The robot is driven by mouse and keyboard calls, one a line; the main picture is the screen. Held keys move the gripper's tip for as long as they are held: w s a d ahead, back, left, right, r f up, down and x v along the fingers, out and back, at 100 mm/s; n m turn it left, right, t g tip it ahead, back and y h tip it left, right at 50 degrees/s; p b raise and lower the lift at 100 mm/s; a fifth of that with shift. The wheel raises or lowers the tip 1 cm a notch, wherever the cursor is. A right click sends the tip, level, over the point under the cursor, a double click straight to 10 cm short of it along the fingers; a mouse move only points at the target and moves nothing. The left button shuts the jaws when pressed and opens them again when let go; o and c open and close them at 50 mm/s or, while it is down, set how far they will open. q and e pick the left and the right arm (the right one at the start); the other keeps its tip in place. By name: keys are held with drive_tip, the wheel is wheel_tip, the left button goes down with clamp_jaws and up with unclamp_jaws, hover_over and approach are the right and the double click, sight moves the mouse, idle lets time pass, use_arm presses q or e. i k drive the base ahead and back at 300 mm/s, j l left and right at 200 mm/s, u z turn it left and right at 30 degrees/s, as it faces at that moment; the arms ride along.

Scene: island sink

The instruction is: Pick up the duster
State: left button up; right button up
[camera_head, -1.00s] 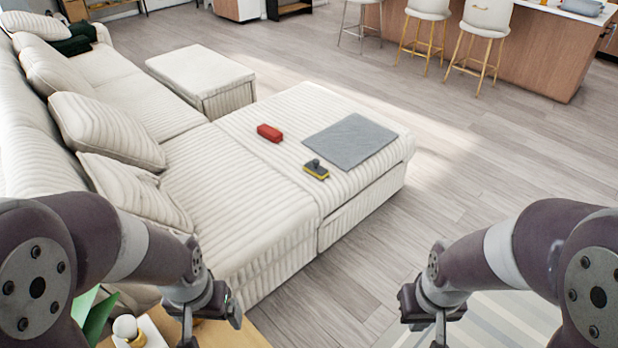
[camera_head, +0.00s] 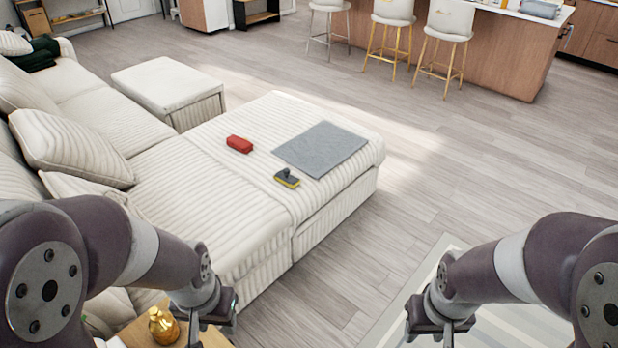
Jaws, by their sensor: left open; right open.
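A small yellow block with a dark top and knob (camera_head: 287,178), which looks like the duster, lies on the cream ribbed sofa's chaise (camera_head: 220,215). A red block (camera_head: 239,144) lies up and left of it, and a flat grey cloth (camera_head: 320,149) up and right; both are apart from it. My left gripper (camera_head: 208,328) is open at the bottom, over the edge of a wooden side table, well short of the sofa objects. My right gripper (camera_head: 441,332) is open at the bottom right, over the floor and rug. Both look empty, and their lower ends are partly cut off.
A wooden side table (camera_head: 150,332) with a golden ornament (camera_head: 163,325) stands at the bottom left. A cream ottoman (camera_head: 168,88) is behind the chaise. Stools (camera_head: 392,12) and a kitchen island (camera_head: 500,50) are at the back. Wooden floor (camera_head: 430,170) right of the chaise is clear.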

sight(284, 176)
drive_tip(key=i+l+z, duration=0.3)
drive_tip(key=i+l, duration=0.2)
drive_tip(key=l, duration=0.3)
drive_tip(key=i+l+z, duration=0.3)
drive_tip(key=i+l, duration=0.25)
drive_tip(key=l, duration=0.15)
drive_tip(key=i+u, duration=0.8)
drive_tip(key=i+l+u, duration=0.15)
drive_tip(key=i+u, duration=0.25)
drive_tip(key=i+l+u, duration=0.25)
drive_tip(key=u, duration=0.15)
drive_tip(key=i+l+u, duration=0.2)
drive_tip(key=i+u, duration=0.25)
drive_tip(key=i+l+u, duration=0.2)
drive_tip(key=u, duration=0.3)
drive_tip(key=i+l+u, duration=0.2)
drive_tip(key=l+u, duration=0.25)
drive_tip(key=i+l+u, duration=0.15)
drive_tip(key=l+u, duration=0.3)
